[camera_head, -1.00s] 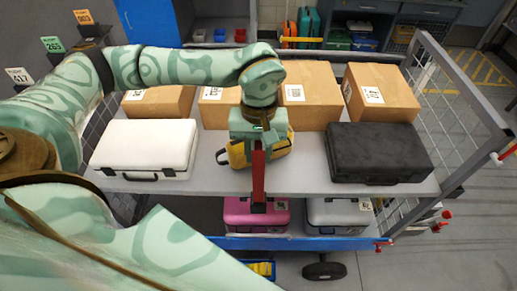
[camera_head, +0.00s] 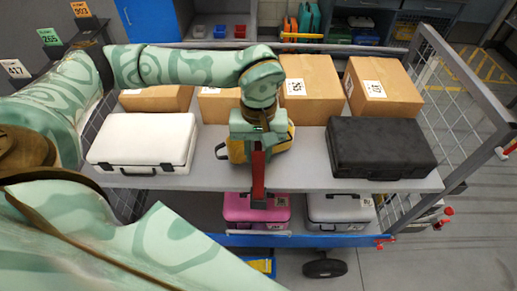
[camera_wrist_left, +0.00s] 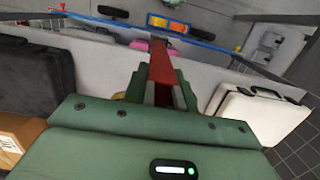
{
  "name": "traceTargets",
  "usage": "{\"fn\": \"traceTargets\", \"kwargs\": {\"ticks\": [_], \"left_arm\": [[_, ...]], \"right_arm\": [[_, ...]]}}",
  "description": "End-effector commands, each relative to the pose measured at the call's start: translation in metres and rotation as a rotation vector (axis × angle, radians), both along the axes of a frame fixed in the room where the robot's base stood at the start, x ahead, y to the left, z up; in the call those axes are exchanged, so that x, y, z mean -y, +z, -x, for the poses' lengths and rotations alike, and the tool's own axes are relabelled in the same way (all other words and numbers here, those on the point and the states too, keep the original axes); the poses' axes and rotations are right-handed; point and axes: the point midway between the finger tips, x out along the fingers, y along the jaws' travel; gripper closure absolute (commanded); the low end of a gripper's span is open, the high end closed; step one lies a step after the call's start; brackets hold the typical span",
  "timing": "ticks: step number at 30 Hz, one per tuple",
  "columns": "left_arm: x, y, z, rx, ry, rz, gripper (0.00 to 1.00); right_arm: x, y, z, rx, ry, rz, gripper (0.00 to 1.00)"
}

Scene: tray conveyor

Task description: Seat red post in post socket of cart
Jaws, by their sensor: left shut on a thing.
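The red post (camera_head: 258,178) hangs upright from my left gripper (camera_head: 258,146), in front of the near edge of the cart's upper shelf (camera_head: 215,172). The gripper is shut on the post's upper part. In the left wrist view, the post (camera_wrist_left: 160,66) reaches out from between the fingers toward the cart's blue rail (camera_wrist_left: 205,43). In the head view, the post's lower end overlaps the pink case, above the blue rail (camera_head: 310,241). I cannot make out the post socket. My right gripper is not in view.
The shelf carries a white case (camera_head: 145,140), a yellow-and-black bag (camera_head: 236,151), a black case (camera_head: 378,148) and several cardboard boxes (camera_head: 311,88). A pink case (camera_head: 240,208) and a grey case (camera_head: 340,210) sit below. Mesh side frames (camera_head: 440,105) bound the cart.

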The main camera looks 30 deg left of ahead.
Motion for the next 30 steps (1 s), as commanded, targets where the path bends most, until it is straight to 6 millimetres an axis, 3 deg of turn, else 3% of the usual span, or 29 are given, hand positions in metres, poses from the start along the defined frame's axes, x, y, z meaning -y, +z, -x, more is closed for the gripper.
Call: {"fn": "traceTargets", "kwargs": {"ticks": [30], "left_arm": [[0.0,-0.026,0.0,0.0,0.001,0.0,1.0]], "right_arm": [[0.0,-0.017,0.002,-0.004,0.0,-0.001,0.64]]}}
